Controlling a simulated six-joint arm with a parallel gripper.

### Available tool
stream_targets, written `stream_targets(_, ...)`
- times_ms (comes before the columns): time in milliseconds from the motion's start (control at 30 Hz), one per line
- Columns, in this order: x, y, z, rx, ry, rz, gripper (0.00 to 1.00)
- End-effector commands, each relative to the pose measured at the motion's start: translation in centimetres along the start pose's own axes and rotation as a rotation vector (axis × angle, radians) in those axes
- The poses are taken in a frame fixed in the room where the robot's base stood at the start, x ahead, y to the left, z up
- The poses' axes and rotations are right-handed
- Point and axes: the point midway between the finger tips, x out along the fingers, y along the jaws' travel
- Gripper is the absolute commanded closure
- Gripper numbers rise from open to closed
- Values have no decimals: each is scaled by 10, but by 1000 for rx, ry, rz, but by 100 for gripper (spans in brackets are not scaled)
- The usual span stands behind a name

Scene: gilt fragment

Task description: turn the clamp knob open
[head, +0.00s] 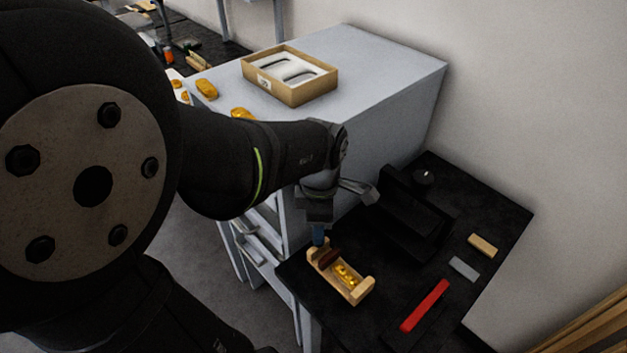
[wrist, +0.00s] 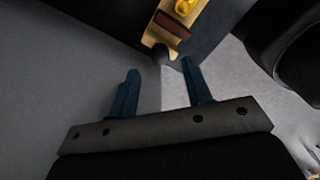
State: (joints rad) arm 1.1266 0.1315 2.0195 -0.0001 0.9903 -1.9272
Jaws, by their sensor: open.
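The wooden clamp (head: 355,294) sits at the left edge of the black table, with a dark brown jaw (head: 329,257) and a gold piece (head: 346,274) inside. In the wrist view the clamp (wrist: 151,40) is at the top, with its brown jaw (wrist: 172,26), the gold piece (wrist: 185,6) and a dark knob (wrist: 161,53) on its near end. My gripper (head: 318,236) is open, its blue fingers by the knob end of the clamp. In the wrist view the fingertips (wrist: 160,68) lie either side of the knob's line, apparently short of it. The knob is not clear in the head view.
A black stand (head: 408,220) is close to the right of my gripper. A red bar (head: 425,305), a grey block (head: 463,268) and a tan block (head: 482,245) lie farther right. A grey cabinet (head: 390,75) behind carries a cardboard box (head: 290,93) and yellow pieces (head: 206,88).

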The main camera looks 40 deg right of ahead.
Motion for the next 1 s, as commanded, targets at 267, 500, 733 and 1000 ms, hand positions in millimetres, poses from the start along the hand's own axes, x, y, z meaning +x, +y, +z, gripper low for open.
stream_targets(267, -72, 1, 0, 0, -2, 6, 55)
stream_targets(500, -115, 0, 0, 0, -1, 3, 55)
stream_targets(733, -129, 0, 0, 0, 0, 0, 55)
stream_targets(1000, -130, 0, 0, 0, 0, 0, 55)
